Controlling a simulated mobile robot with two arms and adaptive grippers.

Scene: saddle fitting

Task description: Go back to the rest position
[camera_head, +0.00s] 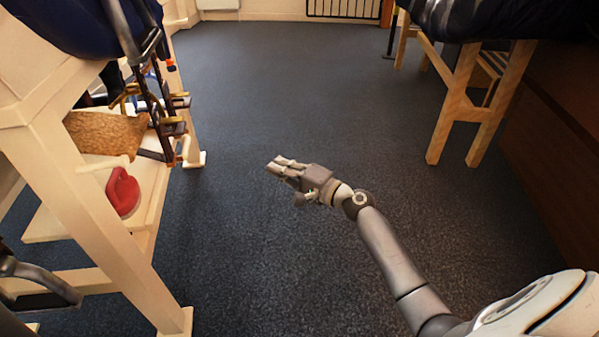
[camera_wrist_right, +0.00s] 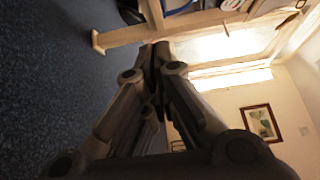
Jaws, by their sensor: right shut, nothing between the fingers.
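My right gripper (camera_head: 278,165) reaches in from the lower right in the head view. It is over the open floor, apart from the rack and the other furniture. It is shut and empty. In the right wrist view its fingers (camera_wrist_right: 157,55) come together at the tips, with nothing between them.
A pale wooden rack (camera_head: 95,215) stands at left, with metal tack hanging from it and a red item (camera_head: 122,192) on its shelf. Another wooden stand (camera_head: 455,110) is at upper right, beside a dark wooden panel (camera_head: 560,165). The blue-grey carpet (camera_head: 290,75) between them is clear.

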